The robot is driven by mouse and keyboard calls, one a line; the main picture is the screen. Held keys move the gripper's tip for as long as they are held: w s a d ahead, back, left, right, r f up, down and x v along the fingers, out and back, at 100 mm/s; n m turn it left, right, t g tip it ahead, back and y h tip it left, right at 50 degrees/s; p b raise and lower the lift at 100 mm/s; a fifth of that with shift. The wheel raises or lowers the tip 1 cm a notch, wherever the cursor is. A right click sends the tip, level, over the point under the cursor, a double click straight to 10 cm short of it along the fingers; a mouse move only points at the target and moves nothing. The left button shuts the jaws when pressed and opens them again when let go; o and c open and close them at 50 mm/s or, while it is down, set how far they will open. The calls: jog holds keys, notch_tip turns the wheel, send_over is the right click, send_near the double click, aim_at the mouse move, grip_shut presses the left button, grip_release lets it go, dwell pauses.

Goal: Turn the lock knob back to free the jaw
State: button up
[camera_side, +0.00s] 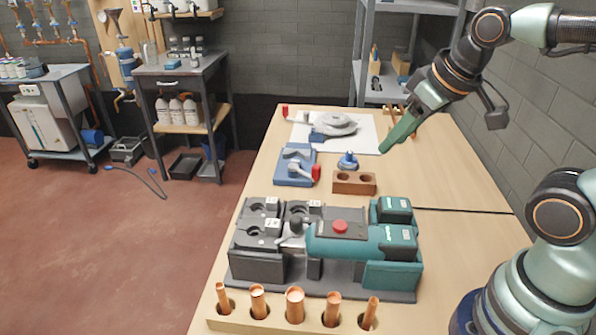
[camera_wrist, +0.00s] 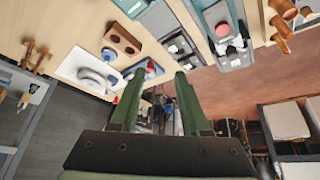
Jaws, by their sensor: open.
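A teal press tool (camera_side: 350,242) with a red button lies in a dark grey holder on the bench. A small dark knob (camera_side: 295,223) stands at its left, jaw end; I take it as the lock knob but cannot be sure. The grey jaw (camera_side: 291,240) beside it is partly hidden. The tool's red button (camera_wrist: 222,29) shows at the top of the wrist view; the knob is unclear there. My gripper (camera_side: 382,151) is high over the back of the bench, behind and right of the tool, well apart from it. In the wrist view its green fingers (camera_wrist: 160,73) are open and empty.
A wooden block (camera_side: 354,183) with holes, a blue-capped item (camera_side: 348,161) and a blue fixture with a red handle (camera_side: 295,168) stand behind the tool. A grey tool lies on a white sheet (camera_side: 367,138). Copper tubes (camera_side: 295,304) stand upright along the front. The bench's right side is clear.

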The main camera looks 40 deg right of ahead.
jog(key=n+g, duration=0.6)
jog(key=n, duration=0.2)
send_over(296, 219)
notch_tip(296, 219, down, 7)
jog(key=shift+d+r, duration=0.15)
jog(key=shift+f, duration=3.8)
